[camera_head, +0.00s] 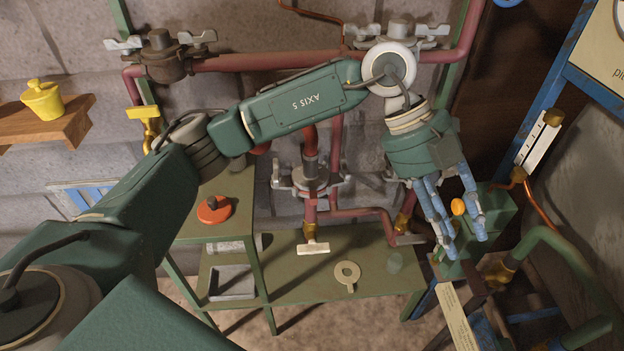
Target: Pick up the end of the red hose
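My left arm reaches in from the left, and its gripper (464,246) points downward at the right of the middle. Its two blue-grey fingers are apart, and I see nothing held between them. A small orange-yellow knob (458,207) shows between the fingers; I cannot tell its depth or whether they touch it. A short red hose or pipe length (310,138) shows below my forearm, at the top of a grey fitting (311,165). My arm hides part of that area. I cannot make out a loose hose end. My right gripper is not in view.
Dark red pipes (270,62) with valves run along the wall. A green bench (290,284) carries a pale ring-shaped piece (347,272). An orange-red round piece (214,209) sits on a higher shelf. A blue frame (545,125) and a green pipe (575,268) crowd the right.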

